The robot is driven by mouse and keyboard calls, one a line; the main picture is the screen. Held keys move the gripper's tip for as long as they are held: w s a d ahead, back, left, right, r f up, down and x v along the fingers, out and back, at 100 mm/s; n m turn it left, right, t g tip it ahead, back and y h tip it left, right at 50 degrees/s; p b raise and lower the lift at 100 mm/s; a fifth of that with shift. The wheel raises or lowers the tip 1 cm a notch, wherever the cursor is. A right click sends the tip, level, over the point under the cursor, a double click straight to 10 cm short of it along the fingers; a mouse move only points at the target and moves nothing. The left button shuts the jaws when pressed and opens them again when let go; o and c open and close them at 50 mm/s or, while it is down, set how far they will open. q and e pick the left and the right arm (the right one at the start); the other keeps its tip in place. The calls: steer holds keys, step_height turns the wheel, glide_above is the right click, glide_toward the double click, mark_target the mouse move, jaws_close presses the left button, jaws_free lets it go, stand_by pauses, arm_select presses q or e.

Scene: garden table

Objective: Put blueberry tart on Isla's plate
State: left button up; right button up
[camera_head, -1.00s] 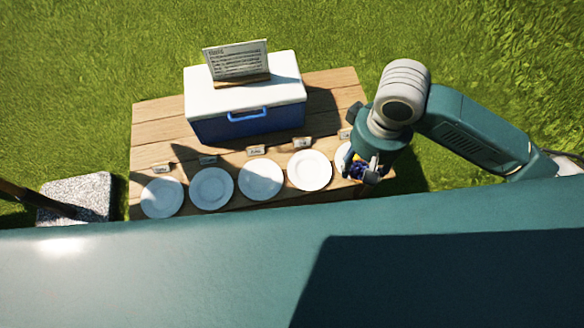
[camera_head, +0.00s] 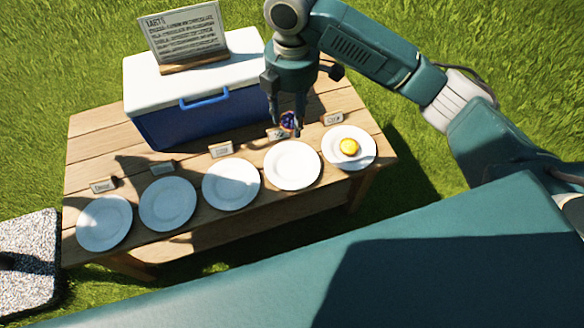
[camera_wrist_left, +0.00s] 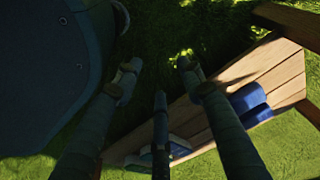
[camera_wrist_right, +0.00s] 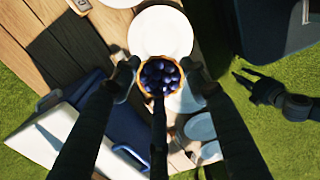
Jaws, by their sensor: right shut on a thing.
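My right gripper (camera_head: 288,118) is shut on the blueberry tart (camera_head: 289,122), a round crust filled with dark berries. It holds the tart above the table, by the card behind the second plate from the right. The tart also shows between the fingers in the right wrist view (camera_wrist_right: 160,77). Several white plates stand in a row; the second from the right (camera_head: 292,165) is empty. Each has a name card, such as the rightmost (camera_head: 333,118); the names are too small to read surely. My left gripper (camera_wrist_left: 157,74) is open and empty, away from the plates.
A yellow tart (camera_head: 349,147) lies on the rightmost plate (camera_head: 368,157). A blue cooler (camera_head: 200,117) with a white lid stands at the back of the wooden table (camera_head: 92,147), bearing a sign (camera_head: 186,32). A stone block (camera_head: 28,260) is at left.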

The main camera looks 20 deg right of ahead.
steer(key=b, duration=0.3)
glide_above(292, 166)
step_height(292, 166, down, 14)
steer(key=shift+f, duration=0.25)
steer(key=shift+f+b, duration=0.6)
steer(key=shift+f, duration=1.75)
arm_select(q)
steer(key=w+r+t, duration=0.1)
steer(key=w+r, duration=0.3)
steer(key=r, duration=1)
steer(key=shift+d+r, duration=0.15)
steer(key=shift+r, duration=0.25)
steer(key=shift+f, duration=0.15)
arm_select(e)
steer(key=shift+f, duration=0.1)
steer(key=o, duration=1.2)
steer(key=shift+c, duration=0.2)
